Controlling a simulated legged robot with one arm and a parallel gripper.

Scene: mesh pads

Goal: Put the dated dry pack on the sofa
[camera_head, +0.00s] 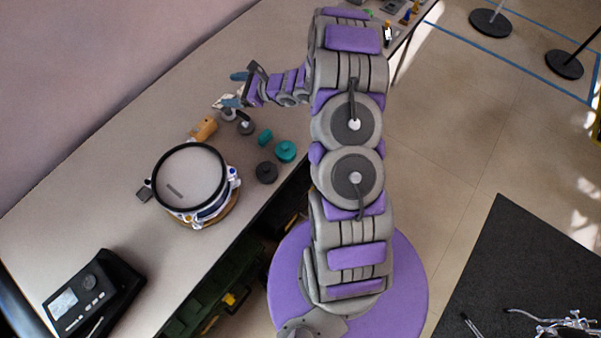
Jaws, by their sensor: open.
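My gripper (233,90) is open over the far part of the bench, with one blue-grey finger above the other in the picture. A small whitish item (220,101) is close to the lower finger. I cannot tell whether they touch or whether this item is the dated dry pack. No label or date can be read on anything here. No sofa shows in this view.
A long bench (105,190) bears a drum-like round device (187,178), a tan block (204,128), dark and teal round pieces (285,151) and a black console (92,296). Open tiled floor (450,150) lies right, with a dark mat (525,260) and post bases (490,22).

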